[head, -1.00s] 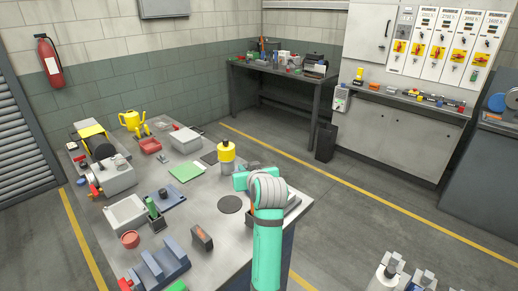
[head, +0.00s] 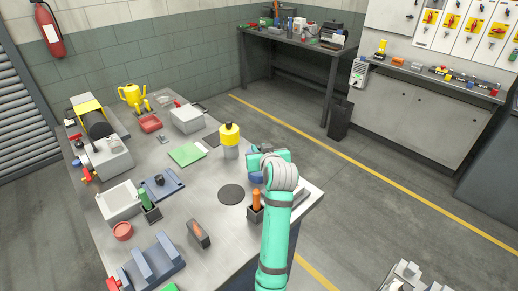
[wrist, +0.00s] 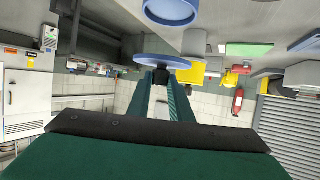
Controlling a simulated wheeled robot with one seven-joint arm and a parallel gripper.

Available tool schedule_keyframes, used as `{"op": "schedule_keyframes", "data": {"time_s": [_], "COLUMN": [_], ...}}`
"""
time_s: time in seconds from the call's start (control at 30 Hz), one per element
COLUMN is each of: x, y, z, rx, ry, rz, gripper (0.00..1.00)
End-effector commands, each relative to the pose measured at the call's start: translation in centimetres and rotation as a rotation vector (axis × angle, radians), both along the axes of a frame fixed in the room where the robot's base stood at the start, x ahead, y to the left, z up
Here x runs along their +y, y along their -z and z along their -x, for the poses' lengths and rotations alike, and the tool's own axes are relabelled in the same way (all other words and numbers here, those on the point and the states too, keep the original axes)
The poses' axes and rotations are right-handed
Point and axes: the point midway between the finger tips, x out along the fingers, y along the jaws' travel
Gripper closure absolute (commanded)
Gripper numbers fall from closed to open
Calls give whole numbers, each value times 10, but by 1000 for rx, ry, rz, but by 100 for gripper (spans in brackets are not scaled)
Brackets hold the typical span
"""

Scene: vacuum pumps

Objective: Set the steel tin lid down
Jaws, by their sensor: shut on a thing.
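My gripper (wrist: 160,78) is shut on a flat, round, blue-looking disc, the steel tin lid (wrist: 162,61), seen nearly edge-on in the wrist view. A round blue tin (wrist: 172,12) stands beyond it at the top edge, apart from the lid. In the head view my gripper (head: 264,158) is over the bench's right end, with its fingertips mostly hidden by my arm. A blue patch (head: 256,178) shows just below it; whether this is the tin or the lid I cannot tell.
A dark round mat (head: 231,194) lies bare on the steel bench (head: 205,208). Close by stand a yellow-topped canister (head: 229,138), an orange-handled tool (head: 256,200) in a holder and a dark block with an orange mark (head: 199,234). A green sheet (head: 187,154) lies farther left.

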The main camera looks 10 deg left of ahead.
Motion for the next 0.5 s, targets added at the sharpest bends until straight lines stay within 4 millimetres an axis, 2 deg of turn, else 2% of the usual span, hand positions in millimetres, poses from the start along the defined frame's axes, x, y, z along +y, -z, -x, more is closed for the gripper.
{"op": "schedule_keyframes", "data": {"time_s": [0.27, 0.5], "x": [2, 2], "y": [16, 38], "z": [1, 1], "rx": [2, 3], "ry": [-4, -4], "rz": [0, 1], "gripper": [100, 100]}}
